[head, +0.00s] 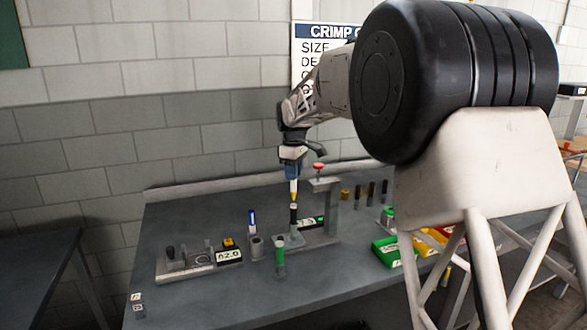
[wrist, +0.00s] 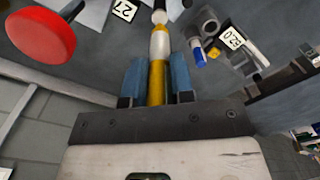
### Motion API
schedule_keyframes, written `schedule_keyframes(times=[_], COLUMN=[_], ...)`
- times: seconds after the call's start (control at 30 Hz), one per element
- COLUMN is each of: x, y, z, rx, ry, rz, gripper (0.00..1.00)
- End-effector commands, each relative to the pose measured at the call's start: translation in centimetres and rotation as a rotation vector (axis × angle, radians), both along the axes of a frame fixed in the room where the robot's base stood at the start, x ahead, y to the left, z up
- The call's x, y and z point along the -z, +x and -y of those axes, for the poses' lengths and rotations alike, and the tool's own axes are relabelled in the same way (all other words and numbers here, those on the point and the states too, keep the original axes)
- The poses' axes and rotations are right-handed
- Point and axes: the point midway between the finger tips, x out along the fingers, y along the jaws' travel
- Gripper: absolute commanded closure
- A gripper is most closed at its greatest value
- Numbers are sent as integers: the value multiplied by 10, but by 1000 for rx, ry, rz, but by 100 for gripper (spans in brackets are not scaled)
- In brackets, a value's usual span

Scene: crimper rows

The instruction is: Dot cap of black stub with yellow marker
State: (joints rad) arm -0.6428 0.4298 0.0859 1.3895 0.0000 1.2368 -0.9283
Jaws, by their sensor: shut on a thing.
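My gripper (head: 292,172) points down above the bench and is shut on the yellow marker (head: 293,188), which has a white body and a yellow lower end. In the wrist view the marker (wrist: 158,80) stands between the blue fingers (wrist: 158,85). The black stub (head: 293,217) stands upright in a grey fixture directly under the marker, with a pale cap on top. The marker's tip is at or just above this cap; I cannot tell whether they touch. In the wrist view the stub's end shows beyond the tip at the top edge.
A red-knobbed press (head: 319,167) stands just right of the marker. A green tube (head: 280,262) stands in front. Several dark stubs and a green bin (head: 385,252) are to the right.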

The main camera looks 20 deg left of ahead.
Motion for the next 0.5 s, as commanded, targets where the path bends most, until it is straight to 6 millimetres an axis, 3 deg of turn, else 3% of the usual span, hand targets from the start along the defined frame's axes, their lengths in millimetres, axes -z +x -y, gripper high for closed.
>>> schedule_keyframes(times=[0.5], x=[8], y=[0], z=[0], rx=[0], ry=[0], rz=[0], gripper=[100])
